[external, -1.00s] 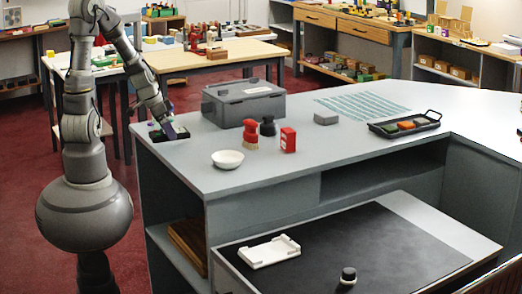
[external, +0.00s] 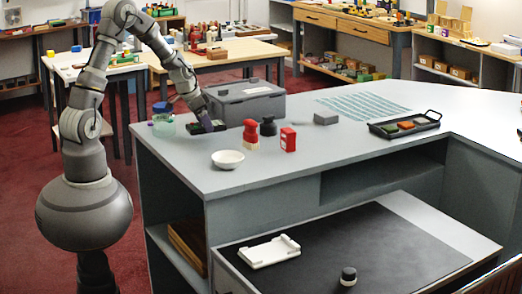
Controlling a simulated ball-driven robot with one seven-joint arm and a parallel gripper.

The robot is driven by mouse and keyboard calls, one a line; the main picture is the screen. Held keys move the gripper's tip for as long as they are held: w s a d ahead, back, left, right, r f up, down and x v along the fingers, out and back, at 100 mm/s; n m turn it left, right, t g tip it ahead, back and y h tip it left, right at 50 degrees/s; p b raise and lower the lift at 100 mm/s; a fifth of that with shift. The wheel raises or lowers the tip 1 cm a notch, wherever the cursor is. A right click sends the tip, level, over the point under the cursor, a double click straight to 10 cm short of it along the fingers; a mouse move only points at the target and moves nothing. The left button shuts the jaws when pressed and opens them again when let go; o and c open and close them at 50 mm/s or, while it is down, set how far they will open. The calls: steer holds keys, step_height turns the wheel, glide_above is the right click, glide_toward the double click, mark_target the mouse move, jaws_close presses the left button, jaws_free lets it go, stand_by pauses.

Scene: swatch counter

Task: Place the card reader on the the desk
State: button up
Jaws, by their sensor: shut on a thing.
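My gripper (external: 207,123) is at the left part of the grey counter (external: 195,168), in front of the grey lidded box. It is shut on a small dark flat thing (external: 194,129), which I take to be the card reader. The fingers hide much of it, and I cannot tell how far above the counter it is. The lower desk (external: 452,235), with a black mat (external: 340,238) on it, stands in front of the counter.

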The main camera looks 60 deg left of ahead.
mark_target(201, 123)
step_height(201, 123, down, 3)
steer(key=shift+w+f+b, duration=0.1)
steer(key=shift+b, duration=0.6)
steer(key=shift+f+b, duration=0.25)
steer(key=shift+b, duration=0.05)
steer(key=o, duration=1.3)
steer(key=shift+r, duration=0.1)
steer(key=shift+r+p, duration=0.1)
steer(key=shift+p, duration=0.35)
steer(key=p+v, duration=0.1)
steer(key=v, duration=0.2)
steer(key=p+v, duration=0.1)
steer(key=v, duration=0.3)
steer(key=shift+a+r, duration=0.2)
steer(key=shift+r, duration=0.05)
